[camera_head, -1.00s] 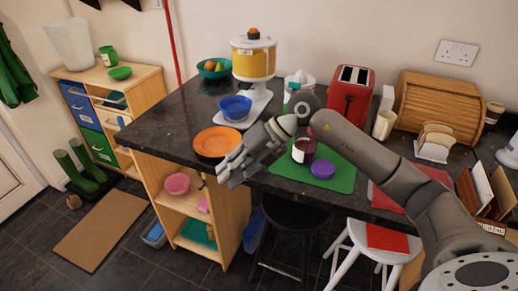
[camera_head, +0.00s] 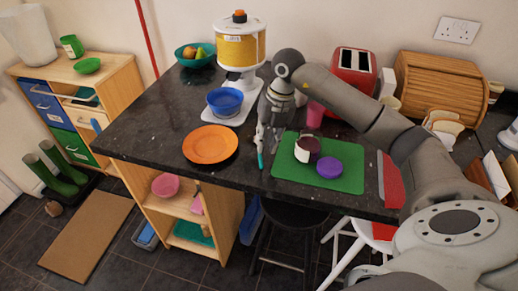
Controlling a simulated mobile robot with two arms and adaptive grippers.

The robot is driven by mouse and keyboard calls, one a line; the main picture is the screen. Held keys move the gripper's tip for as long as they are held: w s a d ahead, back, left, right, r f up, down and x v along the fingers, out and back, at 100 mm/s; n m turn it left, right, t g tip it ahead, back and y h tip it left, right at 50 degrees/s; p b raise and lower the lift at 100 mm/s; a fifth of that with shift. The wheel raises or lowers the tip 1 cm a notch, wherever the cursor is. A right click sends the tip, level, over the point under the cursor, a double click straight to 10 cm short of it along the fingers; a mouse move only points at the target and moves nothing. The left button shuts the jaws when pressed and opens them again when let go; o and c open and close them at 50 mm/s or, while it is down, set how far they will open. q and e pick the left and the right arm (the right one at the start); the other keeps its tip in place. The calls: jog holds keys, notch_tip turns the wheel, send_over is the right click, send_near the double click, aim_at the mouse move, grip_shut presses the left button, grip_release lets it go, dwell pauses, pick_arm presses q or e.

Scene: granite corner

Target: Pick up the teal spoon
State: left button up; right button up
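A thin teal piece, which looks like the teal spoon (camera_head: 260,160), shows on the dark granite counter between the orange plate (camera_head: 210,145) and the green mat (camera_head: 318,175). My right gripper (camera_head: 266,146) points down right over it, with its fingertips close to the spoon. The fingers cover part of the spoon, and I cannot tell if they touch it or how far apart they are. My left gripper is not in view.
A blue bowl (camera_head: 225,101) on the white base of a yellow dispenser (camera_head: 240,48) stands close behind the plate. The counter's left part is clear.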

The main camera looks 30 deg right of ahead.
aim_at(261, 158)
jog(key=f, duration=0.1)
jog(key=f+p, duration=0.1)
jog(key=f, duration=0.1)
jog(key=a+f, duration=0.1)
jog(key=shift+w+f+p, duration=0.15)
jog(key=shift+w+p, duration=0.15)
jog(key=shift+p, duration=0.1)
jog(key=shift+f, duration=0.35)
jog(key=shift+w+f, duration=0.1)
jog(key=shift+f, duration=0.1)
jog(key=shift+c, duration=1)
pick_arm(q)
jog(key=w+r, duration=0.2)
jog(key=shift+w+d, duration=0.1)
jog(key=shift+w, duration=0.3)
pick_arm(e)
grip_shut()
